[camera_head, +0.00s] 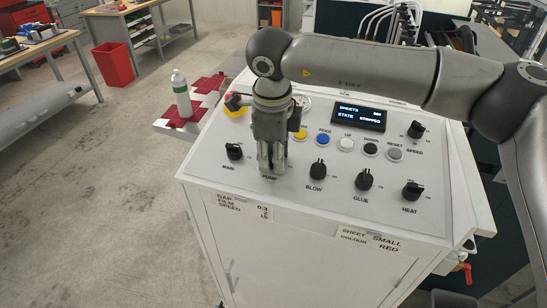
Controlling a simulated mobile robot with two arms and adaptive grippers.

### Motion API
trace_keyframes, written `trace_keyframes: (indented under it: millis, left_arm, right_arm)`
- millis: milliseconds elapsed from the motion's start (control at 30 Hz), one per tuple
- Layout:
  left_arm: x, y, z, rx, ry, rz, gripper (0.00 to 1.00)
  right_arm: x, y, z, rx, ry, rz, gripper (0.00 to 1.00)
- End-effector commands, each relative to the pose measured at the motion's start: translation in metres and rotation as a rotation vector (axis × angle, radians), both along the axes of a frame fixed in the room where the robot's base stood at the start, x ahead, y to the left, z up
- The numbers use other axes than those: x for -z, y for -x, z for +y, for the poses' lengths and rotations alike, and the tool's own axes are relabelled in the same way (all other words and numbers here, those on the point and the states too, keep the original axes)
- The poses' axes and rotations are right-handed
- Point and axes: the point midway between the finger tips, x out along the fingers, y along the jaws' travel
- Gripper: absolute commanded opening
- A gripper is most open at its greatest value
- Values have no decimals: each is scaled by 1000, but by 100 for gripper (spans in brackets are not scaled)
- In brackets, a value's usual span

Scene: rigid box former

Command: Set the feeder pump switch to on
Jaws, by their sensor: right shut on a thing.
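The feeder pump switch is on the sloped white control panel (437,207), above the label that reads PUMP (269,178). My right gripper (271,160) comes down over this spot from above, with its fingers pointing at the panel. It is shut on the pump switch, and its fingers hide the knob. The switch's setting cannot be made out. My left gripper is not in view.
Black knobs flank the gripper: one at left (234,151), the blow knob (318,169) at right, then the glue (364,179) and heat (412,191) knobs. Coloured buttons and a small display (358,116) lie behind. A white bottle (181,94) stands farther left.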

Motion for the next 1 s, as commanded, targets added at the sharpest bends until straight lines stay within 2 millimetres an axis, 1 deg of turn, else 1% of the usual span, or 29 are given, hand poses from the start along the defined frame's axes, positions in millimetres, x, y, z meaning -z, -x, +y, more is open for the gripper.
trace_keyframes:
  millis: [33, 267, 500, 700, 1000]
  left_arm:
    - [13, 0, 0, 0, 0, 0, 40]
    - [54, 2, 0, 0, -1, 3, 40]
    - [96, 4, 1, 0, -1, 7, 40]
    - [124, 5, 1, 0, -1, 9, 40]
    - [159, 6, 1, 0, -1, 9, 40]
  right_arm:
    - [5, -1, 0, 27, -8, -6, 5]
    - [8, -2, 0, 197, -44, -20, 5]
    - [7, -1, -1, 419, -91, -34, 5]
    - [5, -1, -1, 606, -129, -47, 5]
    - [4, -1, -2, 883, -187, -64, 5]
